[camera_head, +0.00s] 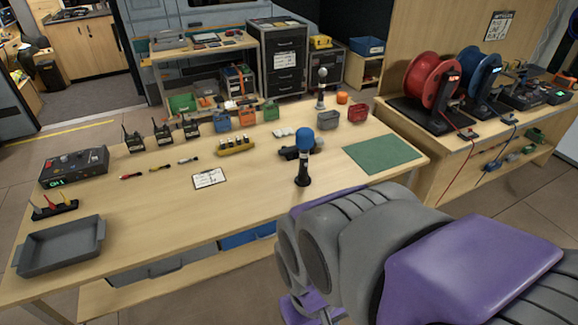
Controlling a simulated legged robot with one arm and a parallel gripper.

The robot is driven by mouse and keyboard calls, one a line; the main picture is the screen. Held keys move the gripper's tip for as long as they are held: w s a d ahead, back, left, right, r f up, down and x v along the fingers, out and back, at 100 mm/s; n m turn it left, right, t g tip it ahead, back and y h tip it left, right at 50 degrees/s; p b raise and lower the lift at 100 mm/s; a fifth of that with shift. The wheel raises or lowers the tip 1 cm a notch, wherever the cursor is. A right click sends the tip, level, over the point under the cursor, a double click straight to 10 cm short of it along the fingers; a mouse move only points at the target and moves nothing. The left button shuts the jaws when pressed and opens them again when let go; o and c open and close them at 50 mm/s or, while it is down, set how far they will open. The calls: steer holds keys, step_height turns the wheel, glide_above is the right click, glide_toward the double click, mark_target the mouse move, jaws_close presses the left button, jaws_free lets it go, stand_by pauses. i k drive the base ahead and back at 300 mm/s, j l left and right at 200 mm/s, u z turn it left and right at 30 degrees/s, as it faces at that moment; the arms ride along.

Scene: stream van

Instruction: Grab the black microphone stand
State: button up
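A black microphone stand (303,179) stands upright near the front edge of the wooden table, right of its middle. A microphone with a round blue foam head (304,134) tops it. A dark object (288,154) lies close behind the stand; whether they touch I cannot tell. A second upright microphone with a grey head (322,76) stands farther back on the table. My purple and grey arm fills the lower right, in front of the table. I cannot make out my gripper or its fingers in this view.
The wooden table (150,225) also carries a grey tray (60,262), a clipboard (209,179), a yellow holder (235,148), a green mat (383,154), several radios and small bins. A side bench holds a red cable reel (432,80) and a blue one (482,75).

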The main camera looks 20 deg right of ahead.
mark_target(301, 181)
steer(key=i+j, duration=0.55)
steer(key=i+z, duration=0.1)
steer(key=z, duration=2.15)
